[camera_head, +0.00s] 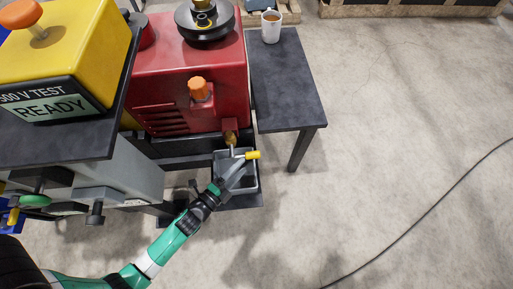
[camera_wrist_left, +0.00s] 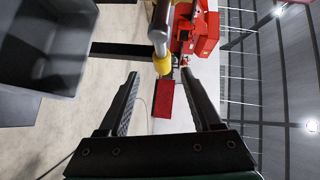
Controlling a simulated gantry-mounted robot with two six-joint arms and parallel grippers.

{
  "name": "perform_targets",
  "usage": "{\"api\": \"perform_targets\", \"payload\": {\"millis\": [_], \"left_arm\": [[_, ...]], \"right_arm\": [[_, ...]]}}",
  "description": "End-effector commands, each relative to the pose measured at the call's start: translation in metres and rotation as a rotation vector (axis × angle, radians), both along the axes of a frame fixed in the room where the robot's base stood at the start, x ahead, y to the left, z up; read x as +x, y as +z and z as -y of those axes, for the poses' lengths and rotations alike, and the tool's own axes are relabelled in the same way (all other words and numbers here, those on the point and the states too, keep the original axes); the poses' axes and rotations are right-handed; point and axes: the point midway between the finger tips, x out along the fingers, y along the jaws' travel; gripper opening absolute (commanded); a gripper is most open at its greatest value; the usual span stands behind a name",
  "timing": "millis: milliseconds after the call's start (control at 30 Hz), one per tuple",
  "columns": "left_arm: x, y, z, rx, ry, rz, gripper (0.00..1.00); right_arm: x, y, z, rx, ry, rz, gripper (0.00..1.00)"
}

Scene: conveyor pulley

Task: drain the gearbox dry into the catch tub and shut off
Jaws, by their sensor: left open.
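The red gearbox (camera_head: 180,75) stands left of centre in the head view, with an orange knob (camera_head: 199,90) on its front. A brass drain fitting (camera_head: 230,138) sits low at its right, with a metal lever ending in a yellow grip (camera_head: 253,155). That grip also shows in the left wrist view (camera_wrist_left: 163,67). The grey catch tub (camera_head: 252,180) is below the fitting, partly covered by my gripper; it also shows in the wrist view (camera_wrist_left: 45,50). My left gripper (camera_head: 241,166) is open, its fingertips close to the grip, either side of it in the wrist view. Contact cannot be told. No oil stream is discernible.
A dark side table (camera_head: 288,85) with a mug (camera_head: 271,27) stands right of the gearbox. A yellow tester (camera_head: 60,55) reading "READY" sits on a dark shelf at left. A black cable (camera_head: 425,213) crosses open concrete floor at right.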

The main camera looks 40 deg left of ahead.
Motion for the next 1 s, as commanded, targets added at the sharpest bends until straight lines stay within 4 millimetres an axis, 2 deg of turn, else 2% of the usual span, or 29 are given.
{"api": "perform_targets", "payload": {"millis": [200,400,567,800,1000], "left_arm": [[0.050,-0.007,-0.005,-0.001,0.001,0.005,0.66],[0.086,-0.013,-0.009,-0.002,0.001,0.003,0.66],[0.097,-0.013,-0.010,-0.003,0.001,0.001,0.66],[0.098,-0.013,-0.010,-0.003,0.002,0.002,0.66],[0.098,-0.013,-0.010,-0.003,0.002,0.002,0.30]], "right_arm": [[0.000,-0.012,0.000,0.000,0.000,-0.001,0.50],[0.000,-0.020,0.000,0.000,0.000,-0.001,0.50],[0.000,-0.022,0.000,0.000,0.000,0.000,0.50],[0.000,-0.022,0.000,0.000,0.000,0.000,0.50],[0.000,-0.022,0.000,0.000,0.000,0.000,0.50]]}}
